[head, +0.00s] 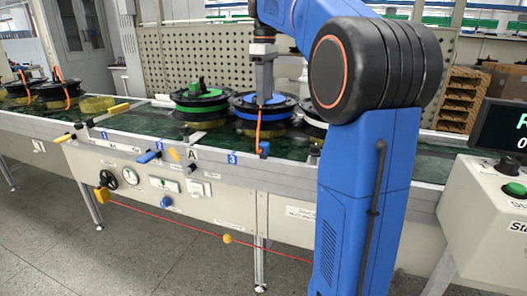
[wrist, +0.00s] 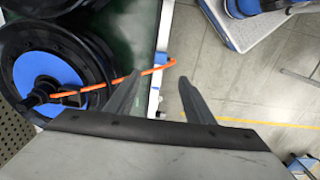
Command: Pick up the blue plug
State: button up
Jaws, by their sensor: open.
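A small blue plug (head: 264,148) hangs at the end of an orange cable (head: 259,125) at the front edge of the conveyor in the head view. The cable comes from the blue-and-black hub motor (head: 245,102). The orange cable (wrist: 125,79) runs from the motor's blue face (wrist: 45,75) to beyond the left fingertip. The plug is hard to make out there.
A green-and-black hub motor (head: 198,108) sits left of the blue one. Another motor (head: 312,115) is partly hidden behind my arm. Blue handles and knobs line the conveyor's front panel. A red cord (head: 180,218) hangs below. The floor in front is clear.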

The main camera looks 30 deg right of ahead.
send_over(264, 144)
notch_tip(264, 144, down, 11)
jog(key=shift+d+f, duration=0.15)
jog(key=shift+w+f, duration=0.15)
jog(key=shift+f, duration=2.55)
jog(key=c, duration=1.1)
